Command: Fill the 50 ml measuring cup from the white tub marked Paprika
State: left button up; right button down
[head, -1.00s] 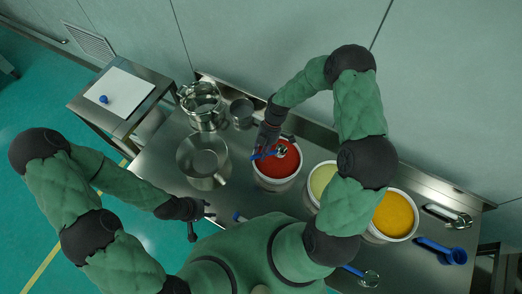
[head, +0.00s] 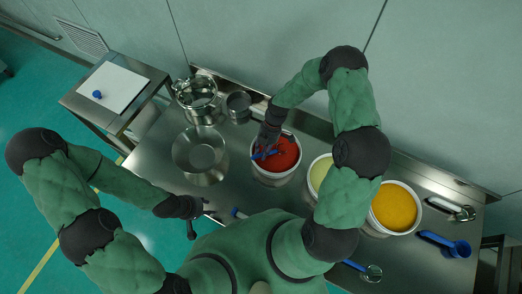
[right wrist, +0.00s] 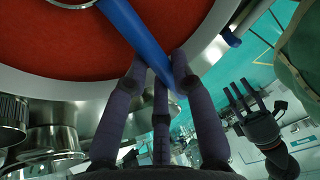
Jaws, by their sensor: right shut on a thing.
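The white tub (head: 270,180) of red powder (head: 287,158) stands on the steel table; no marking on it is readable. My right gripper (head: 265,148) is over the tub's left side, shut on the blue handle (right wrist: 140,35) of a measuring cup. The cup's metal rim (right wrist: 72,3) shows at the top edge of the right wrist view, against the red powder; the cup is mostly out of frame there. In the head view I cannot make out its bowl. My left gripper (head: 199,216) is open and empty at the table's front, and also shows in the right wrist view (right wrist: 245,98).
Tubs of pale yellow (head: 318,174) and orange powder (head: 396,206) stand to the right. A steel pan (head: 200,152), a sieve pot (head: 197,95) and a small pot (head: 238,105) stand left. Other scoops (head: 459,248) lie at the right and front (head: 371,272).

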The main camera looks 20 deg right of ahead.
pick_arm(q)
jog(key=shift+s+f+b, duration=0.1)
jog(key=shift+f+b, duration=0.45)
jog(key=shift+f, duration=0.05)
pick_arm(e)
jog(key=shift+d+f, duration=0.15)
jog(key=shift+f, duration=0.45)
jog(key=shift+d+f, duration=0.15)
jog(key=shift+f, duration=0.45)
pick_arm(q)
jog(key=shift+f, duration=0.25)
pick_arm(e)
jog(key=shift+d+f, duration=0.1)
jog(key=shift+d, duration=0.4)
pick_arm(q)
jog(key=shift+d+f+b, duration=0.1)
jog(key=shift+f+b, duration=0.05)
jog(key=shift+b, duration=0.2)
pick_arm(e)
jog(key=shift+w+d+f, duration=0.1)
jog(key=shift+w+d, duration=0.1)
jog(key=shift+d, duration=0.25)
jog(key=shift+s, duration=0.1)
jog(key=shift+d, duration=0.1)
